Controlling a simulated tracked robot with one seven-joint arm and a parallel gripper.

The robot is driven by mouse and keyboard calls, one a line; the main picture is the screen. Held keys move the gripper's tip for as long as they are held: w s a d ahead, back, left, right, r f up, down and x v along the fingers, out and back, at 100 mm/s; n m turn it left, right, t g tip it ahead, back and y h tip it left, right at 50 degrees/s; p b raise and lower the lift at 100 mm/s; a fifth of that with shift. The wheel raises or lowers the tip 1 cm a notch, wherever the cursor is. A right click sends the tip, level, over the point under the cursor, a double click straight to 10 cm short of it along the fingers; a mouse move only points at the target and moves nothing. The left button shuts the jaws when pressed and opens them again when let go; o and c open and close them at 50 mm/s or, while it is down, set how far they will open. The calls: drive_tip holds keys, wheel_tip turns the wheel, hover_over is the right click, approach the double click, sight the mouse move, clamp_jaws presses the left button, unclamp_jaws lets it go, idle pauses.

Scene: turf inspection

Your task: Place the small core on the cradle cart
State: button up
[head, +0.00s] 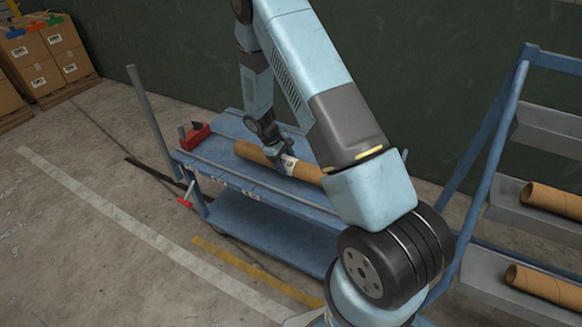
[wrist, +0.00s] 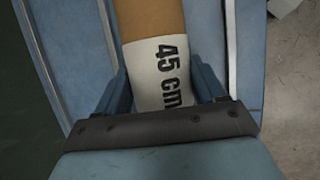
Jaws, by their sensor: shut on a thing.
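The small core is a brown cardboard tube (head: 253,152) with a white label. In the wrist view the core (wrist: 155,20) shows the label reading "45 cm". My gripper (head: 286,160) is shut on the core at the labelled part, with one finger on each side of it in the wrist view. The blue cradle cart (head: 223,148) stands below, and the core lies lengthwise over its top deck. I cannot tell whether the core touches the deck. My arm hides the cart's right end and part of the core's right end.
A blue rack (head: 497,150) on the right holds brown tubes (head: 553,199) on grey trays. A red tool (head: 195,136) sits at the cart's left end, and a red handle (head: 186,198) shows below it. Cartons (head: 48,55) stand at the back left.

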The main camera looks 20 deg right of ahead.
wheel_tip(320, 180, down, 3)
drive_tip(key=shift+r, duration=0.1)
drive_tip(key=o, duration=1.4)
